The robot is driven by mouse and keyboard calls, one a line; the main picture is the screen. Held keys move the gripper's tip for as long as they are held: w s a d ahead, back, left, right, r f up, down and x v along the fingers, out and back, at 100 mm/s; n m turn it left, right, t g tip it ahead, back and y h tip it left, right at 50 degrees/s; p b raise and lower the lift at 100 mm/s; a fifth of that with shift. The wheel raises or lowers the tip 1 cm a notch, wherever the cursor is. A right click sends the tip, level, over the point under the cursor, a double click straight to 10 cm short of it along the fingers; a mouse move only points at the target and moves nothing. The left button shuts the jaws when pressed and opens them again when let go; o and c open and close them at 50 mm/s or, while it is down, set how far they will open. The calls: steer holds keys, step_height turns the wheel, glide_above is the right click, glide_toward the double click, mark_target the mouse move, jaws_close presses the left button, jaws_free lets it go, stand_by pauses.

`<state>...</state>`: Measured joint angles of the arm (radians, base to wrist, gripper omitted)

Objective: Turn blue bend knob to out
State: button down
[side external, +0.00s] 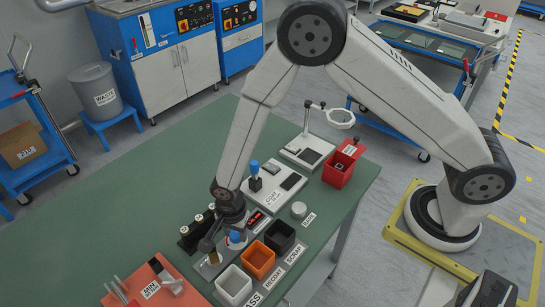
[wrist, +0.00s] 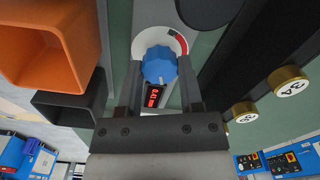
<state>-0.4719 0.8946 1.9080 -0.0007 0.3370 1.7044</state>
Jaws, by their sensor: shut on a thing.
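A blue knob (wrist: 158,66) sits on a round white dial (wrist: 150,38) with a red arc at its upper right in the wrist view. My gripper (wrist: 161,70) is shut on the knob, one finger on each side. In the side view the knob (side external: 236,237) shows just below my dark gripper, which hides part of its mount. A small display (wrist: 154,95) with red digits lies between the fingers in the wrist view; its digits are hard to read. Any "out" mark is not legible.
White (side external: 234,283), orange (side external: 258,259) and black (side external: 280,236) open bins stand close beside the knob. Brass-capped cylinders (wrist: 288,80) stand on the other side. A white device (side external: 275,187) with a blue-topped post and a red box (side external: 343,165) stand farther back.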

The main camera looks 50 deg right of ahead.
steer(key=n, duration=0.5)
steer(key=shift+n, duration=0.3)
steer(key=n, duration=1.3)
steer(key=shift+n, duration=0.3)
steer(key=n, duration=1.2)
